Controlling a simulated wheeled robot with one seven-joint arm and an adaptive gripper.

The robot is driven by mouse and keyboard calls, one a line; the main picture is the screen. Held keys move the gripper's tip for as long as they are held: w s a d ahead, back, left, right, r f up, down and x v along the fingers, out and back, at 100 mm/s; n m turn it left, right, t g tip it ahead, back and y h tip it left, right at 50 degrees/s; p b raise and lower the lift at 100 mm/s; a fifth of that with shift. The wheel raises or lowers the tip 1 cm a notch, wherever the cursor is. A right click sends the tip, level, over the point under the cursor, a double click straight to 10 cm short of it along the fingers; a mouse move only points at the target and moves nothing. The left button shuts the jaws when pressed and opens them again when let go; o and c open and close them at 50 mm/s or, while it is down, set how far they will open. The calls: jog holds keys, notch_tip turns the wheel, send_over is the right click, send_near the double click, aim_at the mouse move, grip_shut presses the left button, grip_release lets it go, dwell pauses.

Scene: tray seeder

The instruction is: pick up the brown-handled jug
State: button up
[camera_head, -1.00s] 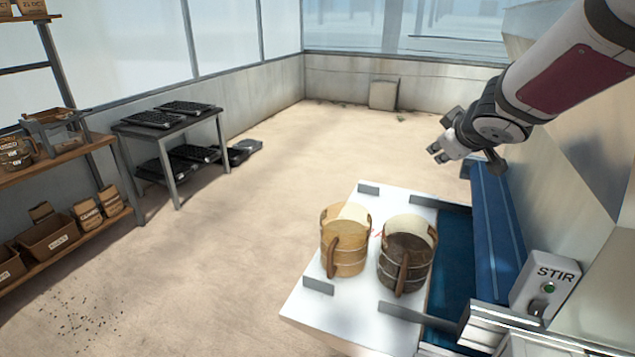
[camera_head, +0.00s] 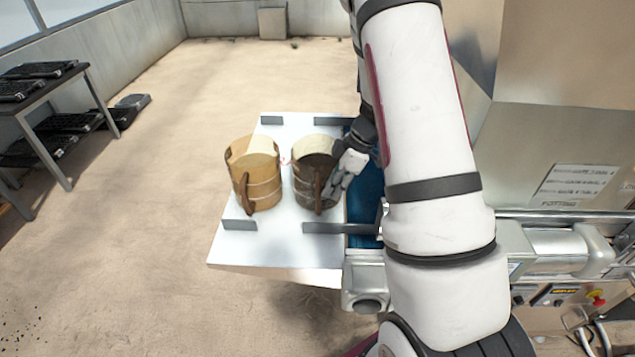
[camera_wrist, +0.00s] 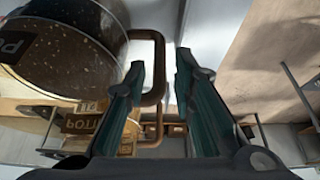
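Two jugs stand upright side by side on a white platform (camera_head: 245,245). The right jug (camera_head: 303,182) has dark contents and a brown handle (camera_head: 318,190). The left jug (camera_head: 262,180) has pale contents and a handle that also looks brown. My gripper (camera_head: 337,184) is just right of the dark jug's handle. In the wrist view my gripper (camera_wrist: 160,75) is open, and the dark jug's handle (camera_wrist: 158,50) shows between its fingers. The dark jug's body (camera_wrist: 75,55) lies to the left there. I cannot tell whether a finger touches the handle.
Grey brackets, one of them (camera_head: 240,224), stand along the platform's edges. A blue strip (camera_head: 365,190) and machine parts (camera_head: 560,250) lie to the right. A table with black trays (camera_head: 45,85) stands at the left. The floor between is open.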

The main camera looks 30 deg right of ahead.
aim_at(318, 205)
jog(key=shift+p+x, duration=0.35)
jog(key=shift+x, duration=4.05)
jog(key=shift+w+a, duration=0.1)
jog(key=shift+a, duration=0.1)
jog(key=shift+w+r, duration=0.1)
grip_shut()
